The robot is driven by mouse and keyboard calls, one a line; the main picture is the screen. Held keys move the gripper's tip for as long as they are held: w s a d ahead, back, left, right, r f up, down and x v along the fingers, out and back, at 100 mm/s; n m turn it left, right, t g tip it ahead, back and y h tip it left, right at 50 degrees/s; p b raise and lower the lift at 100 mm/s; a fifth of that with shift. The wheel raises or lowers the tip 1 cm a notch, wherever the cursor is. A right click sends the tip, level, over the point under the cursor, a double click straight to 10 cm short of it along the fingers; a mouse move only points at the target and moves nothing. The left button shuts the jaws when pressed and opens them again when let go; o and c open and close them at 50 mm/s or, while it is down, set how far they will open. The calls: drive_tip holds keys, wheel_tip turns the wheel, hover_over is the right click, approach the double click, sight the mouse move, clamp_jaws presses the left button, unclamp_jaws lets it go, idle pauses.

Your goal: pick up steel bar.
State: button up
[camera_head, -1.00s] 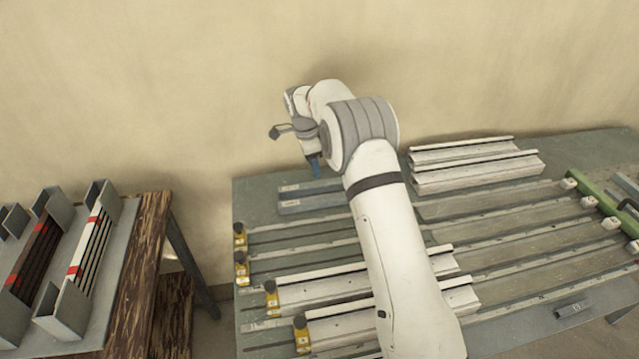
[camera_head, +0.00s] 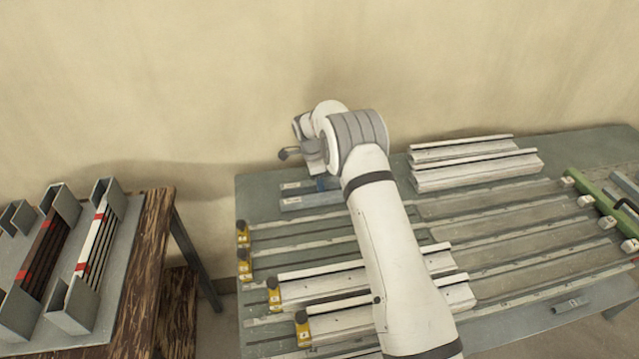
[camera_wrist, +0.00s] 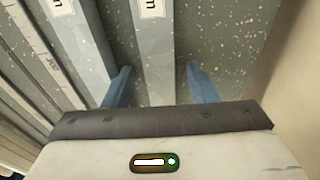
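Two grey steel bars lie side by side at the back left of the bench, a rear steel bar (camera_head: 295,188) and a front steel bar (camera_head: 300,203). My gripper (camera_head: 322,183) is low over them, partly hidden by my arm. In the wrist view my gripper (camera_wrist: 160,68) is open, with its blue fingers on either side of the labelled rear bar (camera_wrist: 153,50). Gaps show between the bar and the fingers. The front bar (camera_wrist: 80,45) lies just left of the left finger. I cannot tell how deep the fingertips reach.
The bench (camera_head: 258,208) carries rails, yellow stops (camera_head: 243,233) and pale profiles (camera_head: 470,163). A green clamp beam (camera_head: 600,200) stands at the right. A wooden side table (camera_head: 150,225) with slotted holders is at the left. The wall is close behind the bars.

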clamp_jaws()
idle(0.3)
drive_tip(key=shift+r, duration=0.1)
